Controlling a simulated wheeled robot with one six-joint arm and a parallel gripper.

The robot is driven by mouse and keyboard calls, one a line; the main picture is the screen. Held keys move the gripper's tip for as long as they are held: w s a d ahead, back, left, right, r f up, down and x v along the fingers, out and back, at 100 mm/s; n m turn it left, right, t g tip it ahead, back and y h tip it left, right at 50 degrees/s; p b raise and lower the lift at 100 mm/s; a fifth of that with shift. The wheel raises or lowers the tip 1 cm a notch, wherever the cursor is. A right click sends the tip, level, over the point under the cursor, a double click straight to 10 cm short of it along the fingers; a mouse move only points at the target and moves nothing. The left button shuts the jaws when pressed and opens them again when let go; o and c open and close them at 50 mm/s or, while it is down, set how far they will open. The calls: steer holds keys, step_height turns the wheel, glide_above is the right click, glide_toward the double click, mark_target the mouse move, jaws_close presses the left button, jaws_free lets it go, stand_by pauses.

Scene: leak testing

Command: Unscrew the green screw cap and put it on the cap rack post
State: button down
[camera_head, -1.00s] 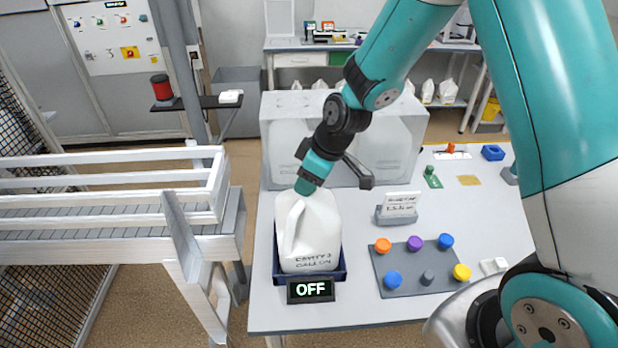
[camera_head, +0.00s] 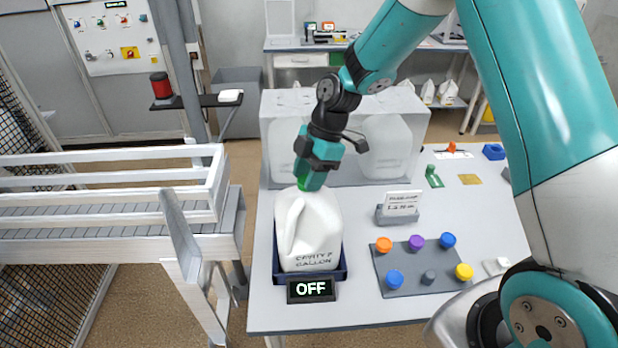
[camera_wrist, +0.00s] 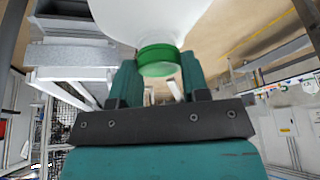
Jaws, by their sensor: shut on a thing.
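The white jug (camera_head: 308,232) stands upright in a dark blue tray (camera_head: 342,272) at the front left of the table. The green screw cap (camera_head: 311,182) is at the jug's mouth. My gripper (camera_head: 309,184) comes down from above and is shut on the cap. In the wrist view, the fingers (camera_wrist: 158,82) stand on either side of the green cap (camera_wrist: 158,58), with the white jug (camera_wrist: 150,15) beyond it. I cannot tell whether a gap parts cap and neck. The grey cap rack (camera_head: 410,283) lies to the right, with one bare grey post (camera_head: 429,277).
The rack holds orange (camera_head: 383,244), purple (camera_head: 416,242), blue (camera_head: 447,240) and yellow (camera_head: 463,271) caps. A display (camera_head: 311,290) reads OFF before the jug. A sign (camera_head: 402,203) stands behind the rack. A translucent box (camera_head: 390,150) stands behind the jug.

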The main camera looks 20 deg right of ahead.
steer(key=shift+n+g, duration=0.3)
steer(key=shift+n, duration=0.5)
steer(key=n+b, duration=0.1)
steer(key=n, duration=0.1)
steer(key=shift+w+a+f+n+g+h+b, duration=0.1)
steer(key=shift+f+n+g+h+b, duration=0.1)
steer(key=shift+n+g+h+b, duration=0.15)
steer(key=shift+r+p, duration=0.25)
steer(key=shift+p, duration=0.1)
steer(key=shift+r, duration=0.55)
steer(key=shift+r+p, duration=0.35)
